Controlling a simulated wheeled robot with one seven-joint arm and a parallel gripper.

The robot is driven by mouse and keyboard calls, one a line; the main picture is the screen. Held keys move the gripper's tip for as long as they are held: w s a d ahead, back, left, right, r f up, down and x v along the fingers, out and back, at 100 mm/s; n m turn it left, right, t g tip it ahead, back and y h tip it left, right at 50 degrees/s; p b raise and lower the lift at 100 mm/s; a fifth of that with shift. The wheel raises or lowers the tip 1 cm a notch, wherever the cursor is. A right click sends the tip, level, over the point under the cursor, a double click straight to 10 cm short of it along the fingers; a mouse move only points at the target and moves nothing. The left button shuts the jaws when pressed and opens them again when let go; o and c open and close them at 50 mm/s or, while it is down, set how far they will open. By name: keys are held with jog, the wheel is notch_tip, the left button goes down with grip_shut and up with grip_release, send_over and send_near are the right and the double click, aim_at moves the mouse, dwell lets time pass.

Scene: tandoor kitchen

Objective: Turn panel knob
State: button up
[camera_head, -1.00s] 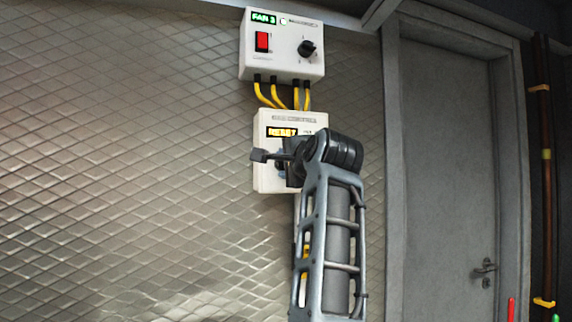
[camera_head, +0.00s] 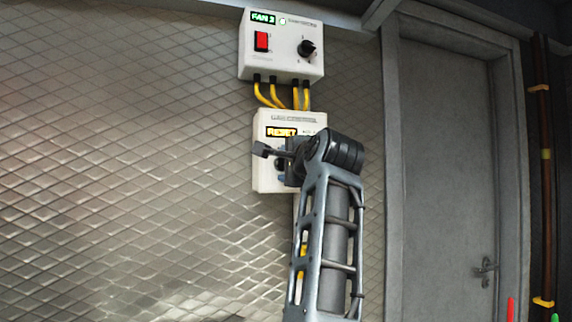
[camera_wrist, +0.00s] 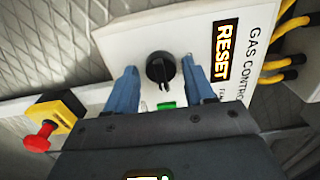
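A white gas control panel (camera_head: 262,122) with an orange RESET display is on the wall, partly hidden behind my arm in the head view. In the wrist view the panel (camera_wrist: 130,40) fills the middle and has a black round knob (camera_wrist: 161,68). My gripper (camera_wrist: 161,75) is open, with one blue finger on each side of the knob. Gaps show between the fingers and the knob. A green element (camera_wrist: 166,105) on the panel is partly hidden by my gripper body.
A white fan box (camera_head: 284,58) with a red switch and a black dial is above, joined by yellow cables (camera_head: 270,95). A red emergency button (camera_wrist: 40,137) on a yellow box is at the wrist view's left. A grey door (camera_head: 445,150) is right.

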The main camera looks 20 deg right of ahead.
jog(key=shift+o, duration=0.6)
jog(key=shift+s+a, duration=0.1)
jog(key=s+b, duration=0.2)
jog(key=s, duration=0.5)
jog(key=shift+s, duration=0.35)
jog(key=shift+f, duration=0.1)
